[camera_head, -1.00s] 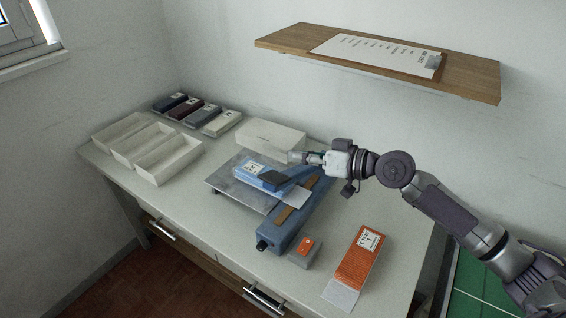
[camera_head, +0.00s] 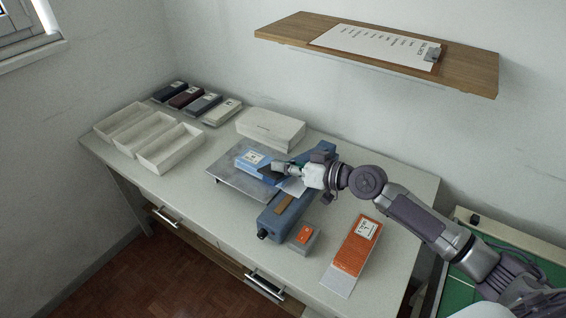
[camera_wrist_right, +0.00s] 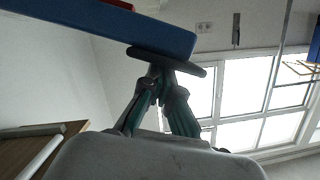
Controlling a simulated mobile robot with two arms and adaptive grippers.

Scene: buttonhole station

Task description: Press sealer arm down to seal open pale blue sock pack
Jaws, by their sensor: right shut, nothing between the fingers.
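The pale blue sock pack (camera_head: 243,161) lies on the metal plate (camera_head: 222,177). Its white end (camera_head: 293,187) reaches over the blue sealer base (camera_head: 270,225). The blue sealer arm (camera_head: 321,147) slants over the pack, raised above the base; my gripper hides part of it. My right gripper (camera_head: 279,167) is shut and empty, at the dark end of the sealer arm. In the right wrist view the blue arm (camera_wrist_right: 110,25) crosses the top, and the shut fingertips (camera_wrist_right: 162,72) are at its dark handle bar (camera_wrist_right: 166,62); I cannot tell whether they touch.
An orange sock pack (camera_head: 353,247) and a grey box with an orange label (camera_head: 303,236) are on the table's near right. White trays (camera_head: 150,135), several dark and light packs (camera_head: 203,103) and a white box (camera_head: 270,128) stand behind. A wooden shelf (camera_head: 470,75) hangs above.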

